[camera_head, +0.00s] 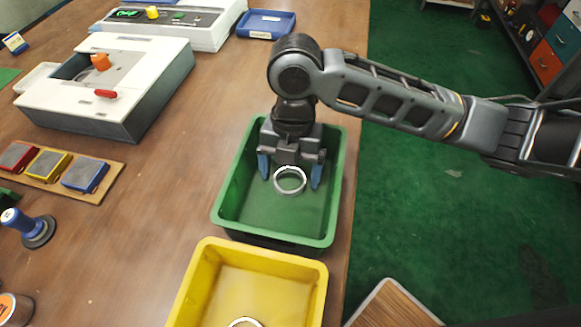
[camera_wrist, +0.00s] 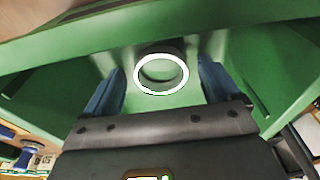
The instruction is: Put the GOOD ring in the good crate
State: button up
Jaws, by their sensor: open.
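A silver bearing ring (camera_head: 290,180) is at the green crate (camera_head: 333,190), between my gripper's fingers in the picture. In the wrist view the ring (camera_wrist: 161,74) shows between the two blue fingers with a gap on each side. My gripper (camera_head: 290,180) is open, pointing down inside the green crate; it also shows in the wrist view (camera_wrist: 162,88). I cannot tell whether the ring rests on the crate floor. A second ring (camera_head: 245,322) is in the yellow crate (camera_head: 262,248), partly cut off by the picture's bottom edge. No label reading good is legible on either crate.
A white machine (camera_head: 115,110) with a red lever stands at left. Red, yellow and blue pads (camera_head: 50,165) sit on a wooden board, near a blue-handled stamp (camera_head: 30,227). A blue tray (camera_head: 266,24) lies at the back. Bare table lies left of the green crate.

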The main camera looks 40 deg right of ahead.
notch_tip(320, 180, up, 12)
jog(key=w+d, duration=0.1)
jog(key=shift+d, duration=0.25)
dwell(0.5)
